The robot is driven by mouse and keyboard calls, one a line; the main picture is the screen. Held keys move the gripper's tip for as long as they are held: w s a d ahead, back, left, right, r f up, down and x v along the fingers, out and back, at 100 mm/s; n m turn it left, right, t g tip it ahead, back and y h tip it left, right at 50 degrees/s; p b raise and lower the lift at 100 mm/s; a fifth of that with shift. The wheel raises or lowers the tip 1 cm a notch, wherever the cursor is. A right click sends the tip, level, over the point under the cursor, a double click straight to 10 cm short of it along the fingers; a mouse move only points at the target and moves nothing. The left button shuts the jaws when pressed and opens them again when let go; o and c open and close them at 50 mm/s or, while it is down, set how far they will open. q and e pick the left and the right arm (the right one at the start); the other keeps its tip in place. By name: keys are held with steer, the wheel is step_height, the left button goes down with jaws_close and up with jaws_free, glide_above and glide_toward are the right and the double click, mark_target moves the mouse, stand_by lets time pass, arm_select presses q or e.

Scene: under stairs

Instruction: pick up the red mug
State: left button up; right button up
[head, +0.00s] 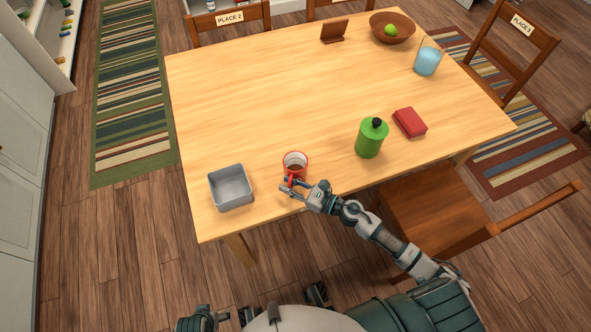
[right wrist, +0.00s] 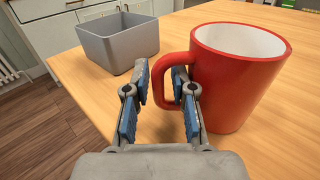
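The red mug (head: 295,162) stands upright on the wooden table near its front edge, with its handle toward me. It also shows large in the right wrist view (right wrist: 236,85), handle on the left. My right gripper (head: 291,186) is at the handle. In the right wrist view its two blue-padded fingers (right wrist: 161,82) are apart, with the outer bar of the handle between them. The right finger shows in the handle's loop; I see no clear grip on the handle.
A grey bin (head: 231,188) stands left of the mug; it also shows in the right wrist view (right wrist: 118,43). Right of the mug are a green bottle (head: 370,140) and a red book (head: 410,122). A chair (head: 435,210) stands at the front right. The table's middle is clear.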

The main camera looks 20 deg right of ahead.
mark_target(289, 184)
jaws_close()
steer(key=shift+r, duration=0.2)
steer(key=shift+r, duration=0.1)
steer(key=shift+r+p, duration=0.8)
steer(key=shift+r, duration=0.7)
steer(key=shift+s+a+r, duration=0.1)
steer(key=shift+s, duration=0.1)
arm_select(q)
steer(key=s+x, duration=0.1)
steer(key=x, duration=0.5)
steer(key=shift+f+p, duration=0.35)
arm_select(e)
steer(key=s+a, duration=0.2)
steer(key=s, duration=0.5)
steer(key=s+a+r, duration=0.1)
steer(key=s+a, duration=0.1)
steer(key=s, duration=0.5)
steer(key=shift+s+a+r, duration=0.15)
steer(key=shift+s+a, duration=0.1)
steer(key=shift+s, duration=0.15)
